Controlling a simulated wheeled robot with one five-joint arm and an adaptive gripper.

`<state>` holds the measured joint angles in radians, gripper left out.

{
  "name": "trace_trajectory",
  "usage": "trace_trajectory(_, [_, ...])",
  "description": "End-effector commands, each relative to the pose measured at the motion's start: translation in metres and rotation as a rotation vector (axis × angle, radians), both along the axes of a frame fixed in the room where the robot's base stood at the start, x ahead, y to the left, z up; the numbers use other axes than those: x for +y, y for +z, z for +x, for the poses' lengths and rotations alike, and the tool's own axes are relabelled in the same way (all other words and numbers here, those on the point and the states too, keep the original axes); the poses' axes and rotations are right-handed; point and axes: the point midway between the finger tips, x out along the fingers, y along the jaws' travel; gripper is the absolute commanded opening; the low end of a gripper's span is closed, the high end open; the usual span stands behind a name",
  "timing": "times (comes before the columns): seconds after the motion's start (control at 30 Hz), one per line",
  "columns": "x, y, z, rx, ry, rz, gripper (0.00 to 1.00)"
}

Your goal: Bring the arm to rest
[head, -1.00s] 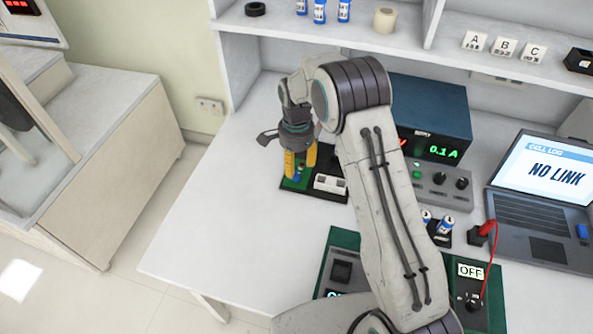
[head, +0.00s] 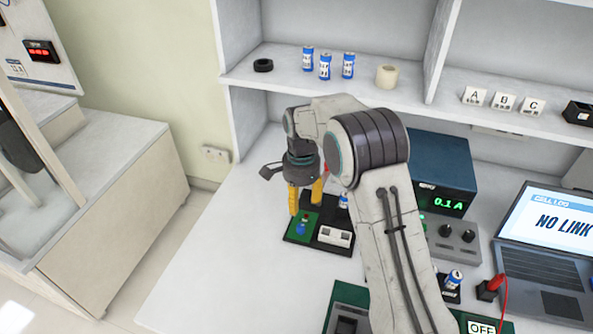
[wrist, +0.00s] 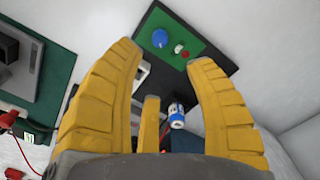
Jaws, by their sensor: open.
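My gripper (head: 305,198) has yellow fingers and points down over the white bench. It is open, with nothing between the fingers. In the head view it is above the left part of a small black board with a green panel (head: 299,228). In the wrist view the fingers (wrist: 165,75) are spread apart, and the green panel (wrist: 171,38) with a blue button shows beyond them. A blue and white cell (wrist: 177,115) shows between the fingers in the wrist view, lower down and apart from them. My arm bends from the upper middle down to the bottom of the head view.
A shelf (head: 290,82) with blue cells, a tape roll (head: 387,76) and a black ring runs behind my arm. A power supply (head: 445,170) reading 0.1 A and a laptop (head: 545,240) stand to the right. The bench's left front (head: 220,270) is clear.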

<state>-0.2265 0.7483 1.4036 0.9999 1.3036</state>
Motion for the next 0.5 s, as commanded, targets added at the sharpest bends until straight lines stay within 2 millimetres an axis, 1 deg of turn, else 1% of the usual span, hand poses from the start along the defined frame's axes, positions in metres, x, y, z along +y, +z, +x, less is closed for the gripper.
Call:
trace_trajectory(0.27, [0.0,-0.0002,0.0,0.0,0.021,0.0,0.49])
trace_trajectory(0.37, [0.0,-0.0003,0.0002,-0.001,0.109,0.002,0.49])
trace_trajectory(0.5, [0.0005,-0.0003,0.0022,-0.009,0.31,0.004,0.49])
